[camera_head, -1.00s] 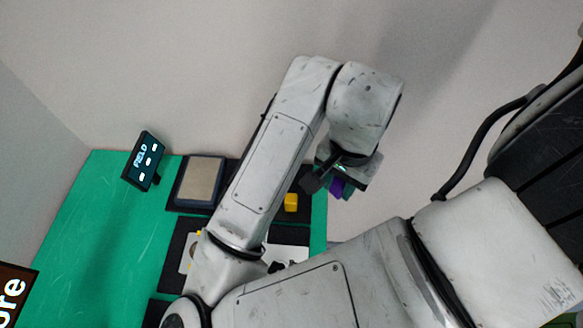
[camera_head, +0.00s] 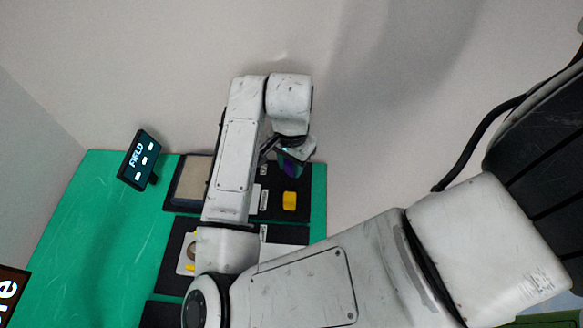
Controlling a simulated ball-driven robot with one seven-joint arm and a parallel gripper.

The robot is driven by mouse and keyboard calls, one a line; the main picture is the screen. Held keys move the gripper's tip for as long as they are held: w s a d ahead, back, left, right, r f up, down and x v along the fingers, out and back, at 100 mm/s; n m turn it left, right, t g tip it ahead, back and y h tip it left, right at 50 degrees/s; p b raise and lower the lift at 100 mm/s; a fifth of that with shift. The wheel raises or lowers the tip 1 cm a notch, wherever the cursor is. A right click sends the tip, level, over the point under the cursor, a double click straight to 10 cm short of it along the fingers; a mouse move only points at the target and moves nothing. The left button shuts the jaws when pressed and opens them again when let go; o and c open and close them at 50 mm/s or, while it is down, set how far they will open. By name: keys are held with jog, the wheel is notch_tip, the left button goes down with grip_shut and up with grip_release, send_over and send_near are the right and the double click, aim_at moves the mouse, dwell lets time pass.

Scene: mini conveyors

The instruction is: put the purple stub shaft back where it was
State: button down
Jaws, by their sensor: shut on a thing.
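The purple stub shaft (camera_head: 291,167) shows as a small dark purple piece below the end of my arm. My gripper (camera_head: 290,158) is shut on it and holds it over the back part of the black mat (camera_head: 309,184). The fingers are small and dark here, and much of the shaft is hidden by them. I cannot tell the gap between the shaft and the mat.
A yellow block (camera_head: 289,201) stands on the black mat just in front of the held shaft. White labels (camera_head: 264,199) lie left of it. A tan pad (camera_head: 193,181) and a FIELD display (camera_head: 139,158) are further left on the green table (camera_head: 85,235). My arm hides the middle.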

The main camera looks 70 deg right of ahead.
aim_at(291, 171)
jog(key=shift+f, duration=1.4)
jog(key=shift+f, duration=0.1)
jog(key=c, duration=0.8)
grip_release()
notch_tip(291, 171, up, 12)
jog(key=shift+r, duration=0.15)
